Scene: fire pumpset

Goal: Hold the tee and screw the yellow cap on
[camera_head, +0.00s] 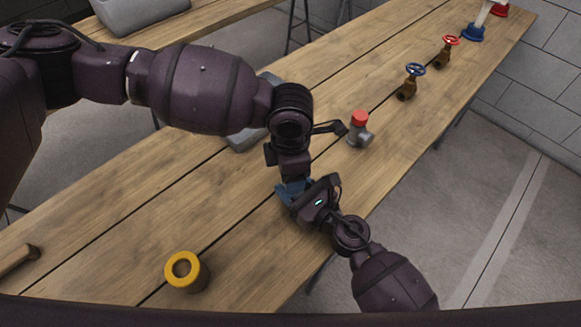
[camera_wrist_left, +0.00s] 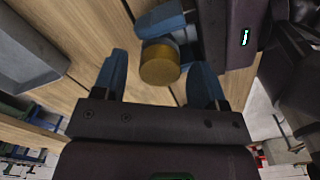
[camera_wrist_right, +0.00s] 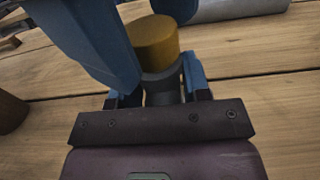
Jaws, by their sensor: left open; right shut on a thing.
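The yellow cap (camera_wrist_left: 160,63), dull gold, sits on top of the grey tee (camera_wrist_right: 163,88) in the right wrist view, where the cap also shows (camera_wrist_right: 152,42). Whether its thread is engaged cannot be seen. My right gripper (camera_wrist_right: 158,82) is shut on the tee, with blue fingers on either side. My left gripper (camera_wrist_left: 161,66) is open, its blue fingers on either side of the cap with gaps showing. In the head view both grippers meet over the table's middle, and they hide the tee and cap there.
The long wooden table (camera_head: 110,215) carries a yellow-topped ring (camera_head: 185,270) at front left and a grey fitting with a red top (camera_head: 360,128) just beyond my grippers. Valves with blue (camera_head: 411,80) and red (camera_head: 449,50) handwheels stand farther back.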

